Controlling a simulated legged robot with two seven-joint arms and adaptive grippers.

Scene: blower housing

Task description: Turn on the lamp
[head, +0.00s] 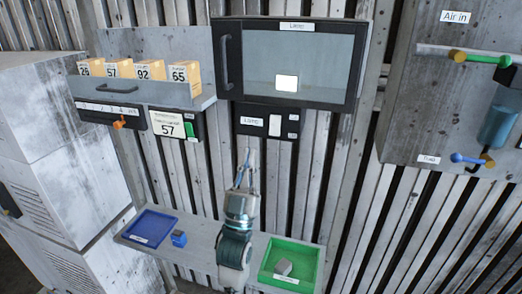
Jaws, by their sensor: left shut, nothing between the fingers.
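A dark-framed cabinet (348,66) labelled Lamp hangs on the slatted wall, with a grey window and a bright white square (286,83) in it. Whether that square is a lit lamp, I cannot tell. Below it is a black switch panel (262,133) labelled Lamp, with a pale rocker switch (274,125). My left gripper (249,155) is shut and empty, pointing up just below the panel's left part. It looks apart from the switch, though the depth is hard to judge. My right gripper is not in view.
A shelf (200,245) below carries a blue tray (150,228), a blue block (179,238) and a green tray (291,263) with a grey block. A drawer (130,95) with yellow numbered boxes is at left. A panel (440,110) with valves is at right.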

